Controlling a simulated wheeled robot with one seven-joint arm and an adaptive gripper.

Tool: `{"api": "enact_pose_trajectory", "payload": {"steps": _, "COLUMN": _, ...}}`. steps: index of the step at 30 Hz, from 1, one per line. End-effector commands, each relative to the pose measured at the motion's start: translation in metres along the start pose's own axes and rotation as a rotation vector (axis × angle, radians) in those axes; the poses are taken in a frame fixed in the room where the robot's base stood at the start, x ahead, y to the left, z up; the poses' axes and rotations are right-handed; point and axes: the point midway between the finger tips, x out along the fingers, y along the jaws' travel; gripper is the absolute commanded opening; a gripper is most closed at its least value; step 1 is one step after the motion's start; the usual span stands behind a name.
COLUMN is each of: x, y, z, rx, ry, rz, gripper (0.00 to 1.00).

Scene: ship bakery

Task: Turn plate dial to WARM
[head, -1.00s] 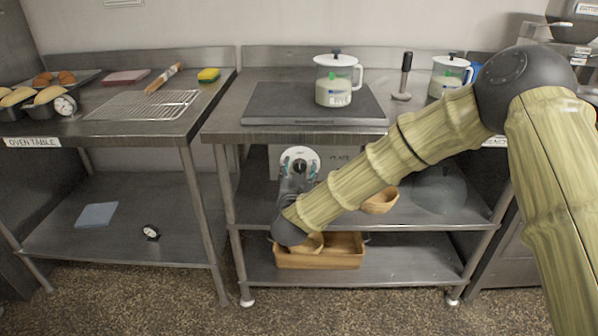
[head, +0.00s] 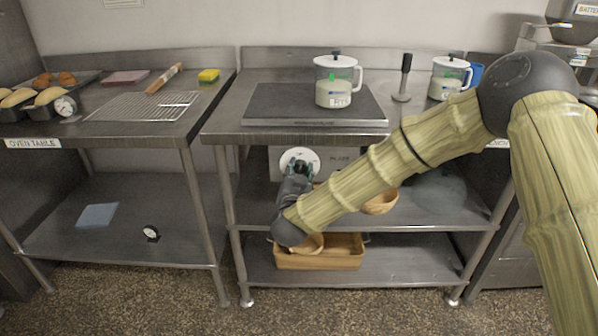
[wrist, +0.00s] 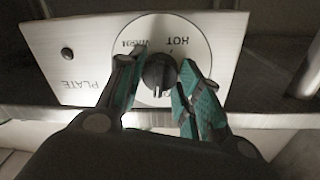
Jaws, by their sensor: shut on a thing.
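The plate dial is a white disc (head: 291,155) on a steel panel under the middle table's top. In the wrist view its dark round knob (wrist: 158,70) sits at the disc's centre, with the lettering upside down. HOT and WARM are printed on the disc's upper part there. A pale mark on the knob points down in that view, away from both words. My gripper (wrist: 160,66) is shut on the knob, a finger on each side. In the head view my gripper (head: 301,168) covers most of the knob.
The hot plate (head: 270,103) above holds a lidded glass jug (head: 335,88). The table edge (head: 290,135) overhangs the panel. Baskets, one being a wooden tray basket (head: 340,258), stand on shelves below and beside my arm. A steel leg (head: 226,200) stands left.

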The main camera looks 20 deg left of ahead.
Motion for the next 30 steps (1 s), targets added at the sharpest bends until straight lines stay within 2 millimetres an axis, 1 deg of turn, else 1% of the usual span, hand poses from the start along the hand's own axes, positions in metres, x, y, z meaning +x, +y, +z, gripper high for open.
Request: {"api": "enact_pose_trajectory", "payload": {"steps": 30, "x": 0.0002, "y": 0.0021, "z": -0.0006, "rx": 0.938, "ry": -0.066, "rz": 0.015, "gripper": 0.11}}
